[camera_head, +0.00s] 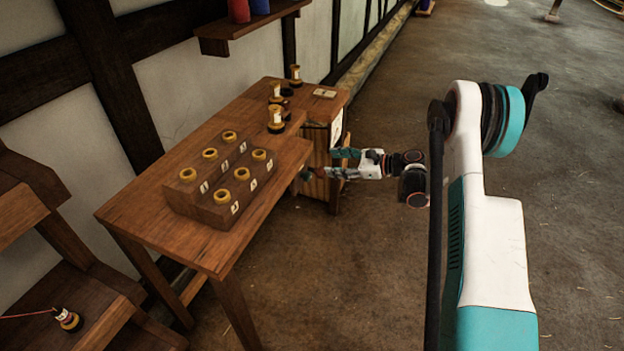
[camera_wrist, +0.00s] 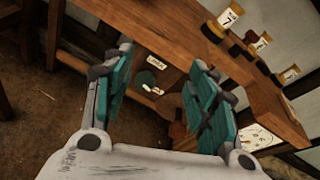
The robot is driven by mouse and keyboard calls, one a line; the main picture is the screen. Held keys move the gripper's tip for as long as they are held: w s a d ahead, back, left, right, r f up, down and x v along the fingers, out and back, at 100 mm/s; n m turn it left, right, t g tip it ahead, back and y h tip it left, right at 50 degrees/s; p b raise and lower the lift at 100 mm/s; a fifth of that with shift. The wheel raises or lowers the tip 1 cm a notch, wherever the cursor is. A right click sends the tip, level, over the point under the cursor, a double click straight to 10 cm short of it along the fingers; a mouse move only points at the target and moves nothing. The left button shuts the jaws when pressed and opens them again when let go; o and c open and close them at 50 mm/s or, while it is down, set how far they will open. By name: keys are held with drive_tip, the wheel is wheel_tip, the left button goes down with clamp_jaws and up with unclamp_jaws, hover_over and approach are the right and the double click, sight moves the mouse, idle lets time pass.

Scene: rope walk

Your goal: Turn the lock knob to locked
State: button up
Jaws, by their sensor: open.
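In the wrist view, a dark green round knob with a pale bar (camera_wrist: 147,79) sits on the wooden front under the table top. A small pale label (camera_wrist: 156,61) is just above it; I cannot read it surely. My gripper (camera_wrist: 164,62) is open, with one teal finger left of the knob and one right of it, and nothing held between them. The fingers seem apart from the knob. In the head view, my gripper (camera_head: 325,163) is beside the table's right edge.
The wooden table (camera_head: 148,215) carries a stepped block (camera_head: 209,217) with several yellow-rimmed holes. Yellow-and-black spools (camera_head: 276,119) stand farther back. A white dial plate (camera_wrist: 258,137) is on the cabinet at the right of the wrist view. The floor (camera_head: 375,270) right of the table is clear.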

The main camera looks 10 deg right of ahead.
sight(310, 176)
drive_tip(key=s+d+f+m+t+y+b, duration=0.15)
drive_tip(key=d+f+m, duration=0.25)
drive_tip(key=f, duration=0.7)
drive_tip(key=shift+t+y, duration=0.25)
drive_tip(key=shift+y, duration=0.2)
drive_tip(key=b+x, duration=0.3)
drive_tip(key=x, duration=1)
drive_tip(key=shift+w+a+b, duration=0.15)
drive_tip(key=shift+w+b, duration=0.25)
drive_tip(key=shift+w, duration=0.05)
drive_tip(key=c, duration=1)
